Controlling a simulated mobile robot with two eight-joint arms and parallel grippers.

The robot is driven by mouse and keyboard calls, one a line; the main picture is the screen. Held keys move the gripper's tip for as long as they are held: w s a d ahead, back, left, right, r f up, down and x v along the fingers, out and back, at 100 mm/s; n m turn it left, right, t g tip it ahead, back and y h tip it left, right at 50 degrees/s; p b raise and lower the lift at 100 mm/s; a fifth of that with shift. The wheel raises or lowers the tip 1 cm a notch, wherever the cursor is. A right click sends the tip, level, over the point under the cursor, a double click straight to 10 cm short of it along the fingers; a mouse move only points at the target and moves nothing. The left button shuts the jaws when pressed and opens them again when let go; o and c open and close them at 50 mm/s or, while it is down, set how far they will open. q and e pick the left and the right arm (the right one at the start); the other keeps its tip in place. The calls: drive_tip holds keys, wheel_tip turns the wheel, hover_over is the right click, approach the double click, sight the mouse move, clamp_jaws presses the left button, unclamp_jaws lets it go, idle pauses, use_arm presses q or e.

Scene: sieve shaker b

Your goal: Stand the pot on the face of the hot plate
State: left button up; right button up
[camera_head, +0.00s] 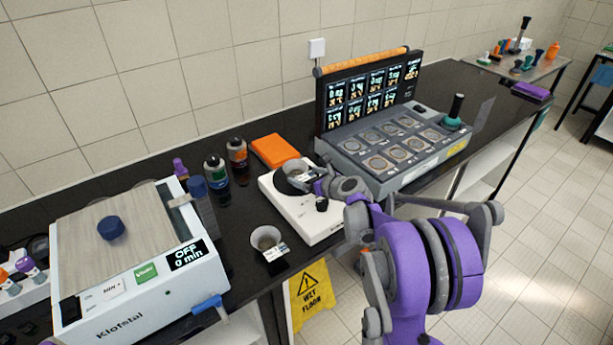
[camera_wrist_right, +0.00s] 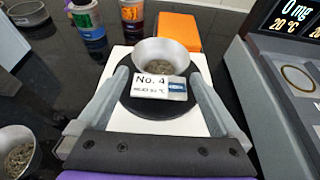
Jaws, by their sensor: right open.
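A small metal pot (camera_wrist_right: 165,55) with grainy contents and a white "No. 4" tag stands upright on the round black face (camera_wrist_right: 135,98) of the white hot plate (camera_head: 298,222). In the head view the pot (camera_head: 296,170) is partly covered by my right gripper (camera_head: 308,182). In the right wrist view my right gripper (camera_wrist_right: 160,78) is open, with one finger on each side of the pot and gaps between. A second similar pot (camera_head: 266,238) stands on the dark bench left of the hot plate. My left gripper is not in view.
An orange block (camera_head: 274,150) lies behind the hot plate, with several dark jars (camera_head: 237,158) to its left. A grey console with screens (camera_head: 366,90) stands close on the right. A white Klofstal machine (camera_head: 130,300) fills the left.

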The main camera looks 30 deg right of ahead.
drive_tip(key=shift+s+r, duration=0.1)
drive_tip(key=shift+r, duration=0.2)
drive_tip(key=a+v, duration=0.1)
drive_tip(key=v, duration=1.1)
drive_tip(key=a+n, duration=0.1)
drive_tip(key=s+a+f+n+g, duration=0.1)
drive_tip(key=a+n, duration=0.2)
drive_tip(key=a, duration=0.1)
drive_tip(key=shift+s+f+n+y+b, duration=0.15)
drive_tip(key=shift+s+n+y+b, duration=0.15)
drive_tip(key=shift+n+y+b, duration=0.1)
drive_tip(key=s+a+f+n+g, duration=0.3)
drive_tip(key=s+a+n, duration=0.3)
drive_tip(key=a+n, duration=0.4)
drive_tip(key=s+a+f+n+g+h, duration=0.1)
drive_tip(key=s+a+f+n+g, duration=0.1)
drive_tip(key=s+n, duration=0.6)
drive_tip(key=s+a+f+n+g+h, duration=0.1)
drive_tip(key=s+a+f+n, duration=0.3)
drive_tip(key=s+n, duration=0.3)
drive_tip(key=n, duration=0.5)
drive_tip(key=shift+s+g, duration=0.4)
